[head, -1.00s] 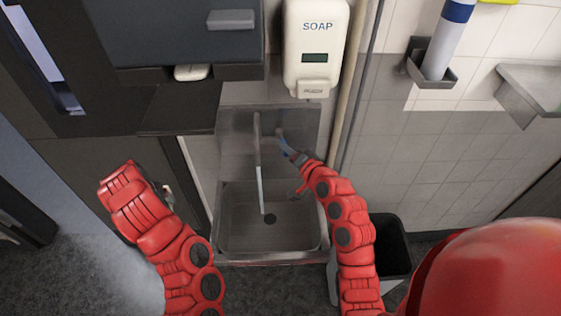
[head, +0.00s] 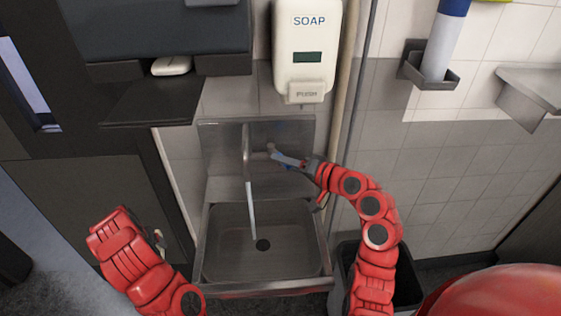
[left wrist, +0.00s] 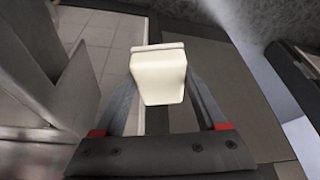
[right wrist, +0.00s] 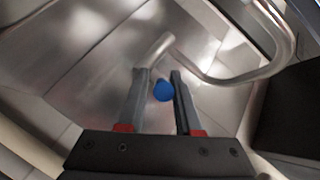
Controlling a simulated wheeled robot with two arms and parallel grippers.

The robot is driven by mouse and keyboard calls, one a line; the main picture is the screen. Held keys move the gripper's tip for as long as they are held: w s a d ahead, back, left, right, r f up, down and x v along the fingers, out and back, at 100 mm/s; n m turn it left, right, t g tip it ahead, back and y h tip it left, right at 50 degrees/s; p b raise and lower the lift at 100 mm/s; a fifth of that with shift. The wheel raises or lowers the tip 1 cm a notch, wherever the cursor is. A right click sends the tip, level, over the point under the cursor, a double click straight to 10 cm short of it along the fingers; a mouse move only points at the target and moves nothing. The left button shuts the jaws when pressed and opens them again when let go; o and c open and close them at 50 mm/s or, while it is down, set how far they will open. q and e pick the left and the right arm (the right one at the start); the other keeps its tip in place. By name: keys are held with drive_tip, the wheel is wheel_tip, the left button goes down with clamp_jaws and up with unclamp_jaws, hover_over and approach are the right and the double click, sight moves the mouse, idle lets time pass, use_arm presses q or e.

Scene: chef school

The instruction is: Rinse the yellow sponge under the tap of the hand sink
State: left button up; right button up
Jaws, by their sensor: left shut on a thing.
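The steel hand sink (head: 222,262) hangs on the wall at the middle of the head view. Its tap (head: 247,150) stands at the back, and a pale stream of water (head: 251,210) falls from it toward the drain. My right gripper (head: 290,162) is at the tap. In the right wrist view its open fingers (right wrist: 158,78) lie on either side of a blue knob (right wrist: 163,91). My left gripper (left wrist: 160,95) is shut on a pale cream block (left wrist: 159,75), seemingly the sponge, away from the sink. In the head view my left arm hides the block.
A soap dispenser (head: 308,45) hangs above the sink. A dark bin (head: 404,280) stands at the lower right of the sink. A dark shelf (head: 150,103) juts out at the upper left. A steel ledge (head: 525,95) is at the right.

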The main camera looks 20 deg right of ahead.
drive_tip(key=shift+o, duration=1.2)
drive_tip(key=shift+r, duration=0.1)
drive_tip(key=shift+d, duration=0.1)
use_arm(q)
wheel_tip(320, 180, down, 2)
drive_tip(key=shift+b, duration=1)
use_arm(e)
drive_tip(key=v, duration=1.2)
use_arm(q)
drive_tip(key=shift+s+f, duration=0.1)
